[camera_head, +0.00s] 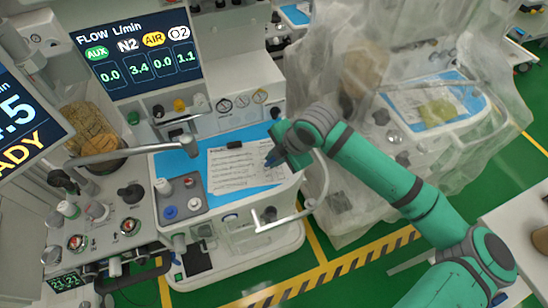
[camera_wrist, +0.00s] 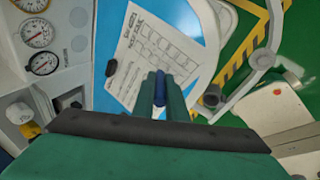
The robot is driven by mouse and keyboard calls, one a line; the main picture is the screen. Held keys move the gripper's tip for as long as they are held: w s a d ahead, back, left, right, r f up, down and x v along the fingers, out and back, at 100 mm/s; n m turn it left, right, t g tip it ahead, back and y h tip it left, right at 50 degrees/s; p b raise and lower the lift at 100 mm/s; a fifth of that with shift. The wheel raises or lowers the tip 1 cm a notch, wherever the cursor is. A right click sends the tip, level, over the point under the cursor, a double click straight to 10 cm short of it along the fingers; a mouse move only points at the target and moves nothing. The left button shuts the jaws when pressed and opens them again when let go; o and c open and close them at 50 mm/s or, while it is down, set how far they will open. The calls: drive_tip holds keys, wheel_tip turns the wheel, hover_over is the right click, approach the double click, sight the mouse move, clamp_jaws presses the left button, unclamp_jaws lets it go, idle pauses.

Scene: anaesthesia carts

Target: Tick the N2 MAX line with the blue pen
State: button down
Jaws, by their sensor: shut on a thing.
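My gripper (camera_head: 276,157) is shut on the blue pen (camera_head: 271,160), over the right part of a white printed sheet (camera_head: 225,178). In the wrist view the blue pen (camera_wrist: 160,84) sits between the two green fingers (camera_wrist: 160,78), in front of the sheet (camera_wrist: 135,48). The sheet has a heading and a ruled table, and lies on a blue work surface (camera_head: 180,166). The print is too small for me to pick out the N2 MAX line. My fingers hide part of the sheet, and I cannot tell whether the pen tip touches it.
A small black object (camera_head: 235,145) lies at the sheet's edge. A grey block with knobs (camera_head: 181,198) stands left of the sheet. A flow display (camera_head: 140,55) and gauges (camera_head: 243,101) are behind. A metal rail (camera_head: 285,217) runs in front. A plastic-draped cart (camera_head: 440,150) stands right.

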drive_tip(key=shift+f, duration=0.3)
idle(0.5)
drive_tip(key=shift+w+d, duration=0.1)
drive_tip(key=shift+d, duration=0.35)
idle(1.1)
wheel_tip(320, 180, up, 7)
idle(1.2)
idle(0.5)
